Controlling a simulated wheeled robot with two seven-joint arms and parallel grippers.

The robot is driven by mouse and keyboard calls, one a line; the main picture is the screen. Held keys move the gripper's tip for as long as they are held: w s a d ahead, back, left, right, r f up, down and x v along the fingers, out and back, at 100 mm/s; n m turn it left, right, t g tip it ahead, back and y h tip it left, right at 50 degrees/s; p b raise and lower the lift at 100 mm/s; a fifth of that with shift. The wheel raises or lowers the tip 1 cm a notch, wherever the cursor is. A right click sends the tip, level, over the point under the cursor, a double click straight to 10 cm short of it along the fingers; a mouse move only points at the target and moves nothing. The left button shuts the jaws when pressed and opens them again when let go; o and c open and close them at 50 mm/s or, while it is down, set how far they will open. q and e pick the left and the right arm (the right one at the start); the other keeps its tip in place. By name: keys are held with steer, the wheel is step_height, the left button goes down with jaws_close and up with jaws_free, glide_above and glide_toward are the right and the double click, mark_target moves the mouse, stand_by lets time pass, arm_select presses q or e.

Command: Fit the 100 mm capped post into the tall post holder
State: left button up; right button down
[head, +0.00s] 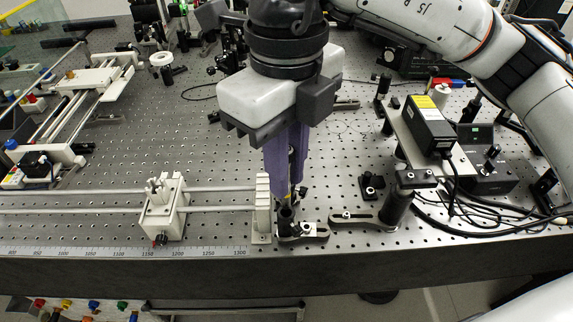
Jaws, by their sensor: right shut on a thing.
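My right gripper (288,172) points straight down at the front middle of the bench. Its purple fingers are shut on a slim dark post (292,167), mostly hidden between them. A black upright post holder (286,219) stands just below the fingertips, on a base clamped to the breadboard. The held post's lower end is close to the holder's mouth. I cannot tell whether it is above the mouth or inside it. The post's cap is not visible. My left gripper is out of view.
A grey rail end block (262,208) stands close left of the holder, with a white carriage (161,212) further along the rail. To the right are a black post in a clamping fork (397,208), a black box (430,124) on a plate, and loose cables.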

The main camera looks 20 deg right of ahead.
mark_target(286, 207)
steer(key=shift+f, duration=0.35)
stand_by(0.4)
steer(key=shift+f+b, duration=1.3)
steer(key=shift+b, duration=0.3)
steer(key=shift+f, duration=0.15)
steer(key=shift+f+b, duration=1.3)
steer(key=shift+b, duration=0.2)
steer(key=shift+r, duration=0.15)
steer(key=shift+r, duration=0.1)
